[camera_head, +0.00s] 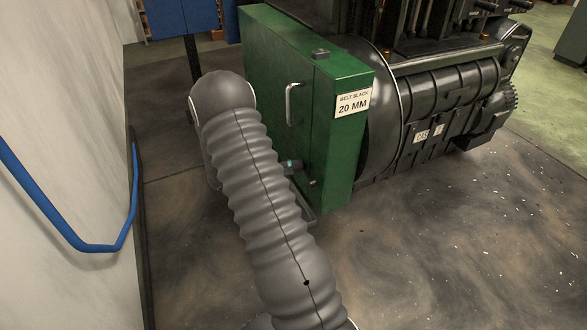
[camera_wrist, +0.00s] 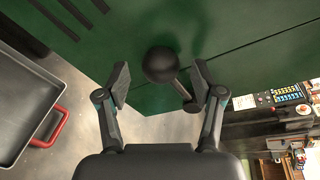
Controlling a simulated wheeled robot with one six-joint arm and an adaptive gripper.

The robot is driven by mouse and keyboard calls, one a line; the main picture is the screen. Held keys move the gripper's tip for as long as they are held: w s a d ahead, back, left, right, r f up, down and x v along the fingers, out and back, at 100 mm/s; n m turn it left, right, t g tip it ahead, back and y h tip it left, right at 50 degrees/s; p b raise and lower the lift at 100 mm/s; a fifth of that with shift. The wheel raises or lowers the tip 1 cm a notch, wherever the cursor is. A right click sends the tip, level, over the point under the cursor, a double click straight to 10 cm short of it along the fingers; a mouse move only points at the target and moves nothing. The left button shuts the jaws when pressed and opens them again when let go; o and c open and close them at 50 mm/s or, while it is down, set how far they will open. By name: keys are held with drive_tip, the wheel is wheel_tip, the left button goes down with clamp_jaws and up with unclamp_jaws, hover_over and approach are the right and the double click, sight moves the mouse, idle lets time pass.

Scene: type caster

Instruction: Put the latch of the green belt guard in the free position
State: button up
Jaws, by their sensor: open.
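The green belt guard (camera_head: 268,75) stands on the left end of the black machine, and its green face (camera_wrist: 225,25) fills the upper wrist view. In the wrist view a black ball knob (camera_wrist: 160,64) sits on a short grey shaft that slants down to the right; it looks like the latch lever. My gripper (camera_wrist: 161,84) is open, with one finger on each side of the knob and visible gaps to both. In the head view my arm mostly hides my gripper, and only a dark part (camera_head: 291,166) shows by the guard's lower front. The knob cannot be made out there.
The guard carries a pale bar handle (camera_head: 290,104), a black fitting (camera_head: 320,53) on top and a "BELT SLACK 20 MM" label (camera_head: 353,101). A wall with a blue rail (camera_head: 75,235) stands close at left. A grey tray with a red handle (camera_wrist: 52,132) shows in the wrist view.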

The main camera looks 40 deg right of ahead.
drive_tip(key=shift+s+d+f, duration=0.1)
drive_tip(key=shift+s+d, duration=0.05)
drive_tip(key=shift+d, duration=0.3)
clamp_jaws()
